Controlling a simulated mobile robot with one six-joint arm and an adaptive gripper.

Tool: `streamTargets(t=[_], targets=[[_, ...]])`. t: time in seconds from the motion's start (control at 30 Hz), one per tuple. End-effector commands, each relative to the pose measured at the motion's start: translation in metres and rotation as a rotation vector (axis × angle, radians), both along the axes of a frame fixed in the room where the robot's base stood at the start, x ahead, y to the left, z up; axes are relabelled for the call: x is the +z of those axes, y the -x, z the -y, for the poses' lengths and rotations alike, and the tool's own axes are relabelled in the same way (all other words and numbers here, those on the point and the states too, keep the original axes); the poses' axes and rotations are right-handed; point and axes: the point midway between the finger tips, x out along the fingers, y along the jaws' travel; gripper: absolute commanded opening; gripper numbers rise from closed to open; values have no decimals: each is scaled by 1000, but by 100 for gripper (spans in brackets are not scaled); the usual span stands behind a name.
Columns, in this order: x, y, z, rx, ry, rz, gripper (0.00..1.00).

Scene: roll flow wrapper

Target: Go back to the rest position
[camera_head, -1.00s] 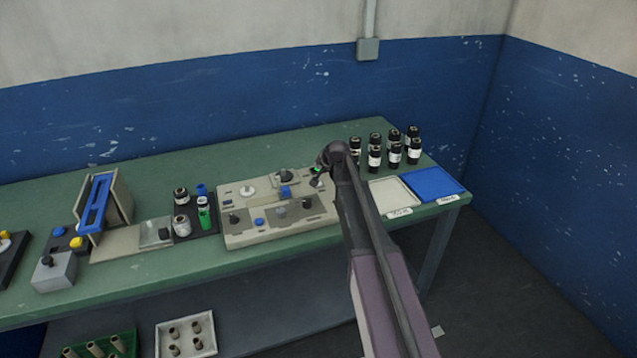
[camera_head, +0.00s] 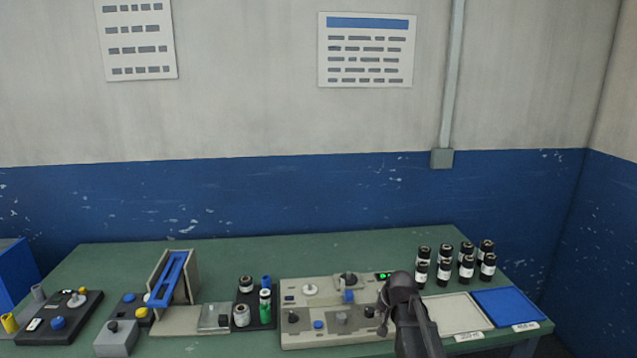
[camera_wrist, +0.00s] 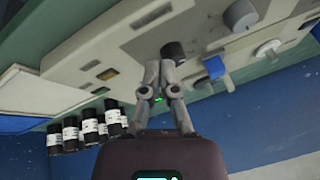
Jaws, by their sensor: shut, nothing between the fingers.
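My gripper (camera_wrist: 169,58) shows in the wrist view with its two fingertips together and nothing between them. It is in front of the beige control panel (camera_wrist: 125,45), close to a dark knob (camera_wrist: 173,52); I cannot tell whether they touch. In the head view my gripper (camera_head: 383,328) is small and dark at the right part of the beige panel (camera_head: 320,330), partly hidden by my arm. A green light (camera_head: 384,276) shows on the panel's upper right.
Several black bottles (camera_head: 466,266) stand at the right, behind a white tray (camera_head: 452,313) and a blue tray (camera_head: 507,307). Left of the panel are a dark rack (camera_head: 259,315), a blue-railed stand (camera_head: 168,280) and button boxes (camera_head: 116,338). The green table's back strip (camera_head: 300,245) is clear.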

Motion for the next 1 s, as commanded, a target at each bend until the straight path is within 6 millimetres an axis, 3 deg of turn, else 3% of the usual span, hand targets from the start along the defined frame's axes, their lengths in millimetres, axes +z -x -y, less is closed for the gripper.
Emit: streamTargets(t=[0.03, 0.2, 0.3, 0.43, 0.6, 1.0], targets=[[2, 31, -5, 31, 21, -40, 0], [0, 109, -14, 137, 99, -184, 0], [1, 151, -16, 191, 138, -263, 0], [3, 190, -17, 241, 174, -340, 0], [5, 214, -17, 274, 197, -393, 0], [4, 216, -17, 279, 200, -401, 0]])
